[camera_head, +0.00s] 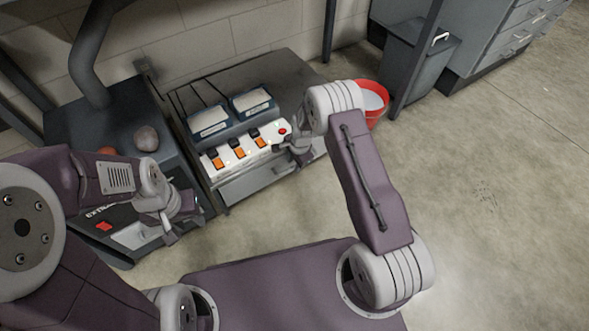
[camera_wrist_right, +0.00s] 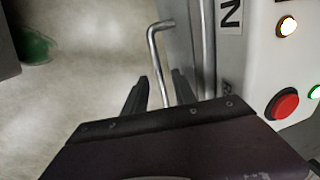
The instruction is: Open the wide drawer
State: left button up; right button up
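The wide drawer (camera_head: 258,184) is a grey front below the white control panel in the head view. It looks shut, and its right end is hidden by my right arm. In the right wrist view a bent metal bar handle (camera_wrist_right: 158,60) stands out beside the drawer front. My right gripper (camera_head: 301,157) is at the drawer's right end. In the wrist view its two fingers (camera_wrist_right: 157,85) are apart, with the handle bar showing between them; contact is not clear. My left gripper (camera_head: 166,216) hangs over the dark machine at the left, and its fingers are too small to judge.
The control panel (camera_head: 237,149) has orange switches and a red button (camera_wrist_right: 284,104) close to my right gripper. A red bucket (camera_head: 374,100) stands behind my right arm. A dark machine (camera_head: 118,117) holds a round stone (camera_head: 146,138). The floor at the right is clear.

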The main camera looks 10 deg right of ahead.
jog(key=shift+w+f, duration=0.1)
jog(key=shift+f, duration=0.3)
grip_shut()
dwell(1.2)
